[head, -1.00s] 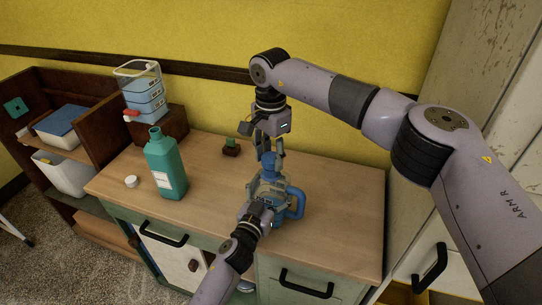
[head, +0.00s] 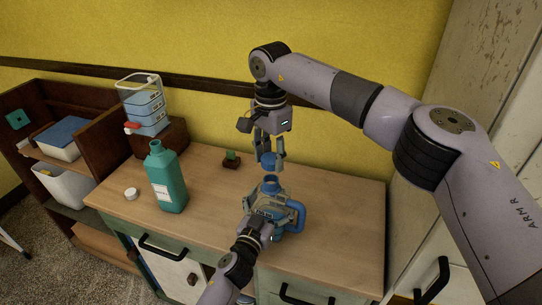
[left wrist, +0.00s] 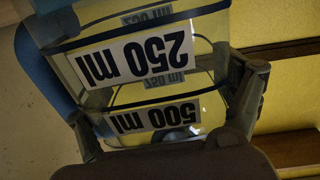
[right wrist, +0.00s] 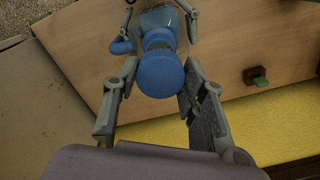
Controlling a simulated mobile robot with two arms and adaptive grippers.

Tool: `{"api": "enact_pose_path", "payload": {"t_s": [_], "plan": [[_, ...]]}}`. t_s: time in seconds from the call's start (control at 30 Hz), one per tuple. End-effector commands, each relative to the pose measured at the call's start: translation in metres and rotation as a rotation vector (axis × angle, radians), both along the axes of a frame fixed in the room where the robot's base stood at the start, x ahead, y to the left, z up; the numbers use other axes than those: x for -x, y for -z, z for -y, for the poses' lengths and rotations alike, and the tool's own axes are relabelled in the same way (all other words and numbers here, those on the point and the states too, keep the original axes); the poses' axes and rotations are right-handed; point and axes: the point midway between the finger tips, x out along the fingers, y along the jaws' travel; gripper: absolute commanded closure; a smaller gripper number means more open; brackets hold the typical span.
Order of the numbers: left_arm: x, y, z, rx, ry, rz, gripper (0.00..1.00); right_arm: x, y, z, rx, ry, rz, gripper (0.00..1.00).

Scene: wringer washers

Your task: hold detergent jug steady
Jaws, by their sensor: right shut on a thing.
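The detergent jug (head: 272,188) is a clear measuring jug with a blue handle, on the counter near its front. Its side fills the left wrist view (left wrist: 150,95), with upside-down 250 ml and 500 ml labels. My left gripper (head: 267,211) has its fingers on either side of the jug body, apparently touching it. My right gripper (head: 268,152) is shut on a blue cap (head: 269,161), held a little above the jug's open top. The cap also shows between the fingers in the right wrist view (right wrist: 160,72).
A teal bottle (head: 166,180) stands left on the counter (head: 330,228), with a small white cap (head: 131,194) beside it. A clear container (head: 146,105) sits on a brown box at the back left. A small green-topped block (head: 231,160) lies behind the jug. The counter's right side is clear.

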Motion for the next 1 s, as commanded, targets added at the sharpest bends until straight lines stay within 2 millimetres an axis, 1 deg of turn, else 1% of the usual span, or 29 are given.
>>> {"api": "enact_pose_path", "payload": {"t_s": [0.03,0.1,0.43,0.57,0.67,1.0], "plan": [[0.0,0.0,0.0,0.0,0.0,0.0,0.05,0.0,0.0,0.0,0.0,0.0,0.0,0.95],[0.0,0.0,0.0,0.0,0.0,0.0,0.0,0.0,0.0,0.0,0.0,0.0,0.0,0.95],[0.0,0.0,0.0,0.0,0.0,0.0,0.0,0.0,0.0,0.0,0.0,0.001,0.0,0.95],[0.007,0.002,-0.003,-0.002,0.0,-0.001,0.0,0.0,0.0,0.0,0.0,0.001,0.0,0.95],[0.018,0.002,-0.008,-0.003,-0.001,-0.001,0.0,0.0,0.0,0.0,0.0,0.001,0.0,0.95],[0.08,0.002,-0.033,0.0,0.0,-0.003,0.0,0.0,0.0,0.0,0.0,0.0,0.0,0.95]]}}
